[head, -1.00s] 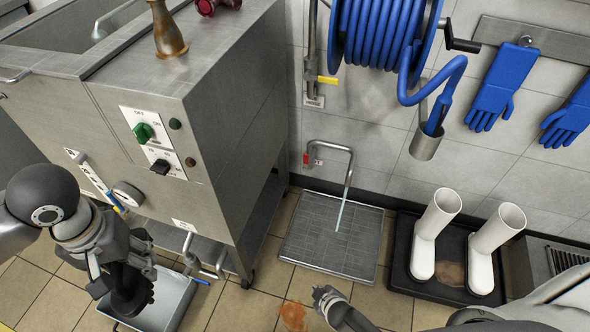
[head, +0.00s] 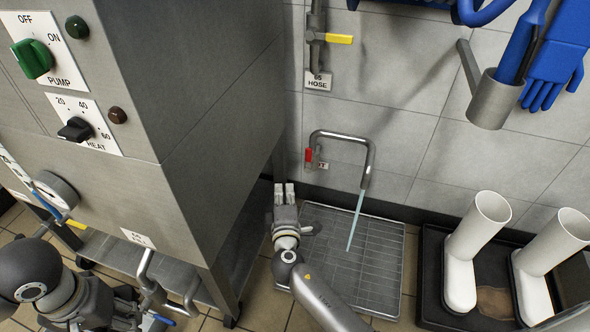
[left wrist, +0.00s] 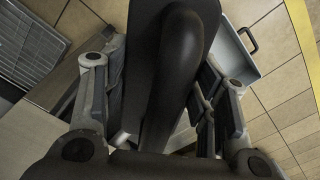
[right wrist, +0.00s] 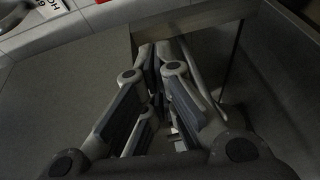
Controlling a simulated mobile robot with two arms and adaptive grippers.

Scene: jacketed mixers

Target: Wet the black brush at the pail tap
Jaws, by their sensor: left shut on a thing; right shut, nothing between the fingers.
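The pail tap (head: 345,137) is a bent metal pipe low on the tiled wall with a red lever (head: 309,155). A thin stream of water (head: 355,222) runs from its spout towards the floor grate (head: 385,265). My right gripper (head: 284,190) is shut and empty, left of and below the red lever and apart from it. In the right wrist view its fingers (right wrist: 160,75) face a grey surface. My left gripper (head: 112,308) is low at left by the steel machine, shut on the black brush (left wrist: 175,70), which fills the middle of the left wrist view. The brush's bristles are not clear.
The steel machine (head: 215,160) with its switches fills the left side. White boots (head: 475,240) stand in a black tray (head: 432,275) right of the grate. A hose valve with a yellow handle (head: 338,39) is above the tap. A pale tray (left wrist: 240,50) shows beyond the brush.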

